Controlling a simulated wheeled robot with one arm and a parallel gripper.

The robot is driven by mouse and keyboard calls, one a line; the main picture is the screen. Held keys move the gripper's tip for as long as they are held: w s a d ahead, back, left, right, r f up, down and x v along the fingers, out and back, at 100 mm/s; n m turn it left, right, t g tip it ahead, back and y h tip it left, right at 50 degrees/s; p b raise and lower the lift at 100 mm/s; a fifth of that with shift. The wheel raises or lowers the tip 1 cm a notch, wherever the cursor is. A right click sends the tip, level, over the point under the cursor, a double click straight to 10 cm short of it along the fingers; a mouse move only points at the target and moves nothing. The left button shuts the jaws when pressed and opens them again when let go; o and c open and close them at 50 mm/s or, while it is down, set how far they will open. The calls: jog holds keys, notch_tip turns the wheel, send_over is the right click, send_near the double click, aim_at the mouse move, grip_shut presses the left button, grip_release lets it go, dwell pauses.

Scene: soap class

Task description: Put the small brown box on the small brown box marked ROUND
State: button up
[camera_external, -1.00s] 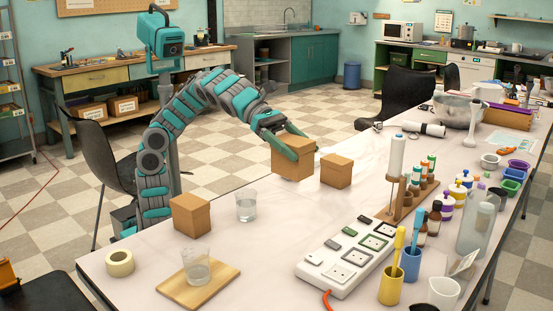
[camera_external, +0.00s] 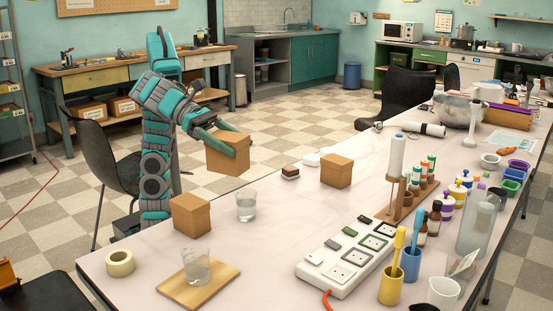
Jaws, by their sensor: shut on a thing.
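My gripper (camera_external: 228,139) is shut on a small brown box (camera_external: 227,160). It holds the box, slightly tilted, in the air above and behind the table's far left edge. A second brown box (camera_external: 190,216) stands upright on the table at the left, below and to the left of the held box. A third brown box (camera_external: 336,171) stands on the table to the right, near the far edge. No ROUND marking can be read on any of the boxes from this view.
A glass of water (camera_external: 246,207) stands just right of the left box. A small brown-and-white item (camera_external: 290,172) and white pieces (camera_external: 313,159) lie near the far edge.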

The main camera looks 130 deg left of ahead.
jog(key=s+d+f+n+y+b, duration=0.1)
jog(key=s+d+b, duration=0.2)
jog(key=s+d, duration=0.45)
jog(key=b, duration=0.1)
send_over(194, 202)
jog(key=shift+g, duration=0.4)
jog(key=shift+f, duration=4)
jog(key=shift+f+n+b, duration=0.2)
jog(key=shift+n+b, duration=0.1)
jog(key=shift+b, duration=0.05)
jog(key=o, duration=1.4)
jog(key=shift+r, duration=0.2)
jog(key=shift+s+r+p, duration=0.1)
jog(key=shift+s+p, duration=0.05)
jog(key=shift+p, duration=0.15)
jog(key=v, duration=1.1)
jog(key=shift+s+d, duration=0.25)
jog(key=shift+d, duration=0.1)
